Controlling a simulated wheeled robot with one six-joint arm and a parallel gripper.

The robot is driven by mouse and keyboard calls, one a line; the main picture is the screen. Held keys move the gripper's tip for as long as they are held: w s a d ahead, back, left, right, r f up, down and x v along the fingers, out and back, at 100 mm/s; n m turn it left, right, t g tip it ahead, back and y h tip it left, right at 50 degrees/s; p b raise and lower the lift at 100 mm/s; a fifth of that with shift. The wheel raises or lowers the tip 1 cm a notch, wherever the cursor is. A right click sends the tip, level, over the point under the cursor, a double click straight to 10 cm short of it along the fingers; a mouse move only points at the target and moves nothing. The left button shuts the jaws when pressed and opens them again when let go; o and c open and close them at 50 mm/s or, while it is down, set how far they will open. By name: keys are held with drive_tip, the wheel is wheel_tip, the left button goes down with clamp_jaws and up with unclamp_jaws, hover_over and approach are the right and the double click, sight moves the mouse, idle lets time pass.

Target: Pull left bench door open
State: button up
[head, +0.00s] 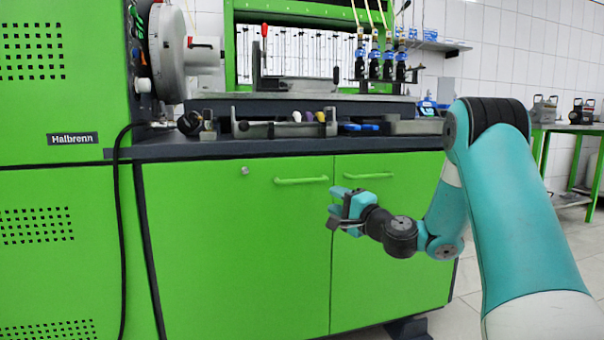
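The left bench door (235,260) is a flat green panel that looks shut, flush with the bench front. Its green bar handle (301,180) runs level near its top right corner, and a small round lock (244,170) sits to the left of the handle. My gripper (334,208) is in front of the bench, right of and a little below that handle, near the seam between the two doors. It points left and appears apart from the handle. Its teal fingers look spread with nothing between them.
The right bench door (390,260) also looks shut, with its own handle (363,176) just above my gripper. A dark worktop (260,148) with tools overhangs the doors. A black cable (119,230) hangs at the left by a green cabinet (50,110). Floor is visible at the lower right.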

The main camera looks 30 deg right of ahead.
drive_tip(key=p, duration=0.7)
approach(304, 182)
drive_tip(key=w+r, duration=0.1)
drive_tip(key=w, duration=0.1)
drive_tip(key=x, duration=0.3)
drive_tip(key=p+x, duration=0.1)
drive_tip(key=x, duration=0.2)
drive_tip(key=p+x, duration=0.1)
drive_tip(key=x, duration=0.1)
drive_tip(key=shift+w+a+f, duration=0.15)
drive_tip(key=shift+w+f, duration=0.1)
drive_tip(key=shift+w, duration=0.2)
drive_tip(key=shift+c, duration=0.3)
clamp_jaws()
